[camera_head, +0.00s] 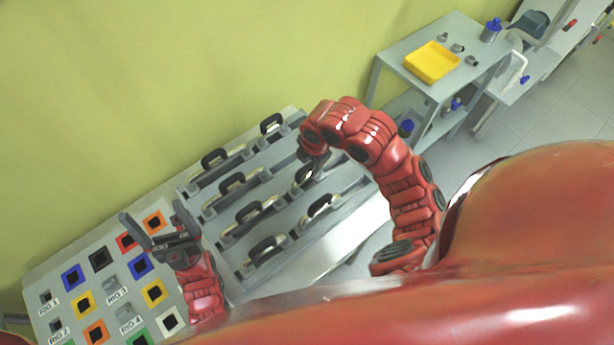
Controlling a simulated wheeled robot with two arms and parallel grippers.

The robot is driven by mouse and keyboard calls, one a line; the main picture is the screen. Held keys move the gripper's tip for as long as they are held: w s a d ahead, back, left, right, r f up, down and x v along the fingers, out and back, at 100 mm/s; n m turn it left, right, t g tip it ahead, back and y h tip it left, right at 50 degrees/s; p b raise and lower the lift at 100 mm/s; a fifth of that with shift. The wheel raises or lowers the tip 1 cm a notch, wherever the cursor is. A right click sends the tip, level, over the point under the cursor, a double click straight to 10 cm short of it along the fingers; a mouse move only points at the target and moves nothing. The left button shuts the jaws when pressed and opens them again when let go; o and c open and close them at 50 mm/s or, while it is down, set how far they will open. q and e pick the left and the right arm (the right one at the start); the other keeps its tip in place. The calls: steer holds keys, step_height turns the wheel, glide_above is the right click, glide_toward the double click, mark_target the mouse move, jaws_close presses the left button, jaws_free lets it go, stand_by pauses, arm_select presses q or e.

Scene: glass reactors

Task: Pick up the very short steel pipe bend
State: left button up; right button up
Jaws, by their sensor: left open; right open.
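Several curved pieces with black middles and pale metallic ends sit in a grey rack (283,222); I cannot tell which one is the very short steel pipe bend. One such piece (304,178) lies right below my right gripper (308,178), which reaches down over the rack and partly hides it. The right gripper is open; whether its fingers touch the piece is too small to tell. Others are a piece at the back right (271,124) and a piece at the front (266,248). My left gripper (150,219) is open and empty, above the panel left of the rack.
A panel (65,302) with coloured square frames and RIO labels lies at left. A grey side table (400,50) at upper right holds a yellow tray (432,62), small metal pieces (458,48) and a blue-capped bottle (491,30). A green-yellow wall stands behind.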

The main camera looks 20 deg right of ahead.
steer(key=f, duration=0.1)
steer(key=f+p, duration=0.1)
steer(key=f, duration=0.1)
steer(key=shift+w+a+f+p, duration=0.1)
steer(key=shift+a+p, duration=0.2)
steer(key=shift+p, duration=0.1)
steer(key=shift+w+f, duration=0.15)
steer(key=shift+f, duration=0.2)
jaws_close()
stand_by(0.8)
